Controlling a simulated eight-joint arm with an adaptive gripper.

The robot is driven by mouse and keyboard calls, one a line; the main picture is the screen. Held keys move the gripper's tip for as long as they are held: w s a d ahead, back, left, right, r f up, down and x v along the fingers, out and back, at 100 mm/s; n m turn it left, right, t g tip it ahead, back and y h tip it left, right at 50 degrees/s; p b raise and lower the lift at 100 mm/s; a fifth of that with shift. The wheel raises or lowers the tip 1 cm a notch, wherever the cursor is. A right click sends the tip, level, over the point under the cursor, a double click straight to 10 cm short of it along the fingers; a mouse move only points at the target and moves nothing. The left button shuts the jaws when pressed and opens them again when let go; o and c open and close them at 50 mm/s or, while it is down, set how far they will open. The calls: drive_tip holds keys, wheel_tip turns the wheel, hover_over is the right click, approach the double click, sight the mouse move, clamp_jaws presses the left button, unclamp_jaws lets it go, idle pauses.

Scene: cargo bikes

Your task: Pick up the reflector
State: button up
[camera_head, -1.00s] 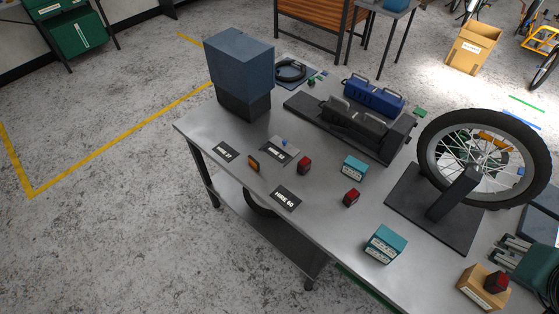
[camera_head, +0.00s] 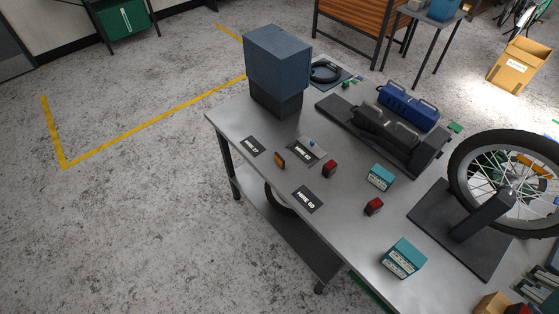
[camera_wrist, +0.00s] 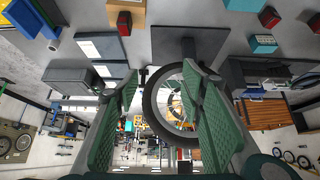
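I cannot tell for certain which piece is the reflector. A small amber block (camera_head: 280,160) stands on the grey table between black label cards in the head view. Two small red blocks with dark backs, one left (camera_head: 330,168) and one right (camera_head: 374,206), stand nearby. An orange piece (camera_head: 518,168) shows among the wheel's spokes. My gripper (camera_wrist: 160,112) is open in the wrist view, its green fingers wide apart with nothing held between them.
The bike wheel (camera_head: 462,160) on its black stand fills the table's right side. Teal boxes (camera_head: 403,258) stand near the front. A tall blue-grey box (camera_head: 277,62) stands at the left end. A blue case (camera_head: 408,106) lies at the back.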

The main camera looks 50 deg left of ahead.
drive_tip(key=c, duration=0.3)
drive_tip(key=w+a+f+n+y+b, duration=0.3)
drive_tip(key=w+a+f, duration=0.1)
drive_tip(key=a, duration=0.8)
drive_tip(key=w+a+f+n+g+y+b, duration=0.1)
drive_tip(key=w+a+f+n+y+b, duration=0.2)
drive_tip(key=a, duration=0.9)
drive_tip(key=w+a+f+n+y+b, duration=0.25)
drive_tip(key=w+a+f, duration=0.25)
drive_tip(key=a, duration=0.8)
drive_tip(key=n+g+y+b, duration=0.5)
drive_tip(key=n+b, duration=0.1)
drive_tip(key=n, duration=0.3)
approach(284, 162)
drive_tip(key=shift+m, duration=0.25)
drive_tip(key=x, duration=0.5)
